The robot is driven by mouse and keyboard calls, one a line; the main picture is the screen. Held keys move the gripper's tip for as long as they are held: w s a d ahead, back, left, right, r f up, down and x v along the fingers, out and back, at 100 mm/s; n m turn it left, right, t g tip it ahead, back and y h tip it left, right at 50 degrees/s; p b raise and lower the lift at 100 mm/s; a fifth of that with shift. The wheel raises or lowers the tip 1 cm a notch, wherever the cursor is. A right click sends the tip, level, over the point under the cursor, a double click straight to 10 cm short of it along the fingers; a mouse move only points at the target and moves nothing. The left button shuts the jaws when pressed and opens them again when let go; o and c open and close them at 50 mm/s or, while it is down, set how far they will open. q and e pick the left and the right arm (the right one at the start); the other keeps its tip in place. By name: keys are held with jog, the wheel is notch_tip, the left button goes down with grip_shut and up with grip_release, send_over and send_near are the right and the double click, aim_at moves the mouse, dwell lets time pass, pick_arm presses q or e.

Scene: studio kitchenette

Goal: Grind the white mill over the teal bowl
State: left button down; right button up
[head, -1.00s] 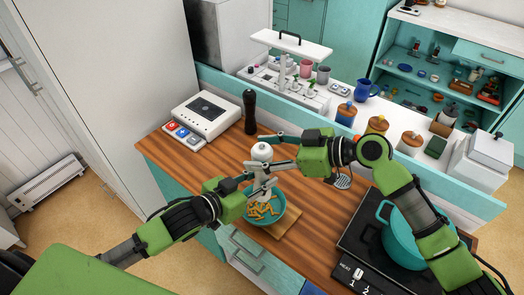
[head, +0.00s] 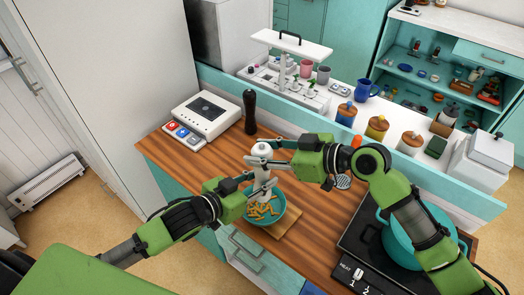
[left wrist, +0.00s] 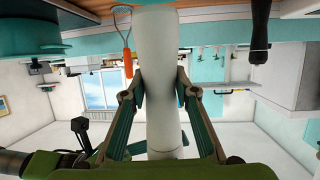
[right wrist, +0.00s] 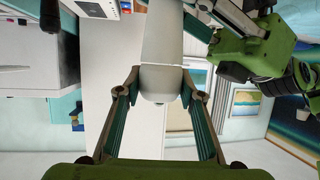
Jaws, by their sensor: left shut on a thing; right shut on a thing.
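The white mill (head: 264,177) stands upright above the teal bowl (head: 283,210), which holds several yellow-orange pieces. My left gripper (head: 261,187) is shut on the mill's lower body, just above the bowl. My right gripper (head: 264,153) is shut around the mill's top part, above the left one. In the left wrist view the white mill body (left wrist: 162,85) runs between the fingers. In the right wrist view the rounded mill top (right wrist: 158,78) sits between the fingers. The mill's lower end is partly hidden by my left gripper in the head view.
The bowl rests on a wooden board (head: 284,228) on the wood counter. A teal pot (head: 412,245) sits on the black hob at right. Lidded jars (head: 376,128) line the ledge.

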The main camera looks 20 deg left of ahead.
jog(key=m+t+h, duration=0.1)
jog(key=m+t, duration=0.2)
jog(key=m+t+h, duration=0.1)
jog(key=m+t, duration=0.1)
jog(key=shift+s+a+m+t+h, duration=0.15)
jog(key=shift+s+m+t+h, duration=0.1)
jog(key=shift+m+t+h, duration=0.95)
jog(key=shift+m+t, duration=0.1)
jog(key=shift+w+m+t+h, duration=0.15)
jog(key=shift+m+t+h, duration=0.35)
jog(key=shift+m+h, duration=0.25)
jog(key=o, duration=1.1)
jog(key=shift+d, duration=0.2)
jog(key=v, duration=1.1)
jog(key=shift+s+d+r, duration=0.1)
jog(key=shift+s+d, duration=0.05)
jog(key=shift+s, duration=0.25)
